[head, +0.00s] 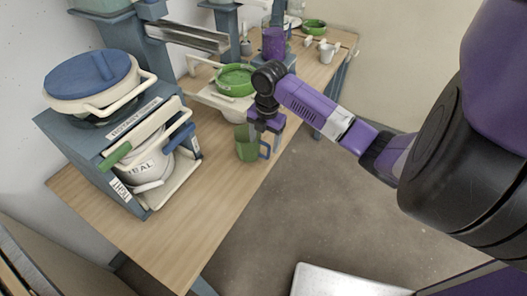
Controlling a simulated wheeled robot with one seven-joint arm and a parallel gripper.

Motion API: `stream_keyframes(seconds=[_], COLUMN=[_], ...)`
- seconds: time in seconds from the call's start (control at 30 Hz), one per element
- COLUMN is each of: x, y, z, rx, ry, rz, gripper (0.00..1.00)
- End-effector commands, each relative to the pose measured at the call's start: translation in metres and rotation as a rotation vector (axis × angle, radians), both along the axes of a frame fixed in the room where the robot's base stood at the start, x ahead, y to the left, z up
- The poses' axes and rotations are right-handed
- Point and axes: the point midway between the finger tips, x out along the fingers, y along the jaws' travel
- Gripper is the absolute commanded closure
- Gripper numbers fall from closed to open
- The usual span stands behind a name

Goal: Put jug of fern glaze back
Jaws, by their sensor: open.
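A green jug (245,150) with a blue-grey handle (264,150) stands upright near the front edge of the wooden bench (200,222). I take it for the jug of fern glaze; no label on it is readable. My gripper (264,131) is open, pointing down at the jug's top right, close to the handle. I cannot tell whether the fingers touch the handle or jug. My gripper and wrist hide part of the jug's upper right side.
A blue-grey rack (122,172) at left holds lidded white buckets, one labelled. Behind the jug, a green sieve or bowl (236,76) sits on a white container. A purple vessel (273,41) stands farther back. The bench's near left is clear.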

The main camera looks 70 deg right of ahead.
Motion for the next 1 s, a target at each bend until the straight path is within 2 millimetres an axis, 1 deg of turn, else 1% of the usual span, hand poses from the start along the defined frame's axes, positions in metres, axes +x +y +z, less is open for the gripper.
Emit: stream_keyframes(seconds=[0.03,0.1,0.2,0.33,0.5,1.0], x=[0.0,-0.001,-0.001,-0.002,-0.003,-0.003], y=[0.0,0.0,0.0,0.0,0.001,0.001], z=[0.009,0.022,0.035,0.046,0.051,0.05], rx=[-0.002,-0.003,-0.001,0.0,0.0,0.001], ry=[-0.003,-0.002,-0.002,0.0,0.0,0.0], rz=[0.002,0.003,0.002,0.001,0.001,0.0], gripper=[0.32,0.32,0.32,0.32,0.32,0.32])
